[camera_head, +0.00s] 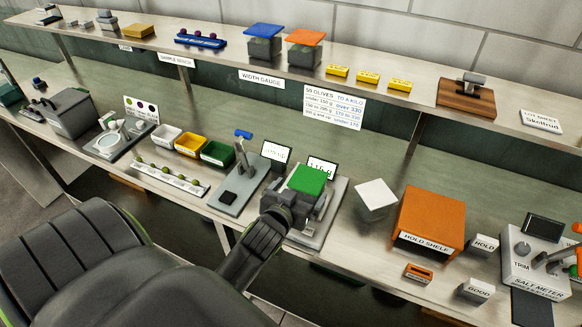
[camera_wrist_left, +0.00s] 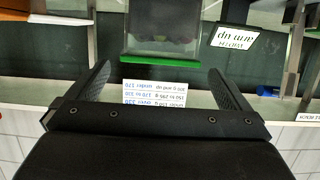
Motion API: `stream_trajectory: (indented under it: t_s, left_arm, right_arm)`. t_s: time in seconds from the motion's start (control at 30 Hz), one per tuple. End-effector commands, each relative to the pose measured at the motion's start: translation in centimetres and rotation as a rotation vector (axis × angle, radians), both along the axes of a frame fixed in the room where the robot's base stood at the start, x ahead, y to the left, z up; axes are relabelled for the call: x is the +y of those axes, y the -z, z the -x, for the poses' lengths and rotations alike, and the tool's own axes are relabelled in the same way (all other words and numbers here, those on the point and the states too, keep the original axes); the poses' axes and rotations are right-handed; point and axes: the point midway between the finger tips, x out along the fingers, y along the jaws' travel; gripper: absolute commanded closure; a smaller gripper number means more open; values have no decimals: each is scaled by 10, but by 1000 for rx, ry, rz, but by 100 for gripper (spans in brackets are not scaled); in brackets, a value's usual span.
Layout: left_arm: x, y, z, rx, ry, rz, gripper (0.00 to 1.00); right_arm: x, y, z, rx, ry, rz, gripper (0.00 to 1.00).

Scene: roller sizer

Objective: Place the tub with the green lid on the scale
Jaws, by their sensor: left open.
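The tub with the green lid (camera_head: 307,179) stands upright over the scale (camera_head: 336,207), whose lit display (camera_head: 322,168) is behind it. My left gripper (camera_head: 302,201) is at the tub's near side and hides its lower part, so I cannot tell how its base meets the plate. In the left wrist view, which is upside down, the dark tub (camera_wrist_left: 161,28) with its green lid edge (camera_wrist_left: 160,59) lies between the lines of the open fingers (camera_wrist_left: 160,70). Gaps show on both sides of it. My right gripper is not in view.
A width gauge stand (camera_head: 240,175) is left of the scale. Blue-lidded (camera_head: 265,33) and orange-lidded (camera_head: 306,38) tubs stand on the raised shelf behind.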

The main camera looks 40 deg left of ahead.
Motion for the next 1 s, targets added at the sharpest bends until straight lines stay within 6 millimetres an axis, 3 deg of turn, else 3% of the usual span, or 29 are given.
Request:
stream_trajectory:
  t_s: [0.2, 0.37, 1.0]
  left_arm:
    - [-8, -8, 32, -1, -2, 3, 0]
    - [-10, -13, 44, 1, -2, 2, 0]
    - [-11, -15, 47, 1, -1, 0, 0]
  right_arm:
    - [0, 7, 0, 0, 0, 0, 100]
    - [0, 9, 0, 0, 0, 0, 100]
    - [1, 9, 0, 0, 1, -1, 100]
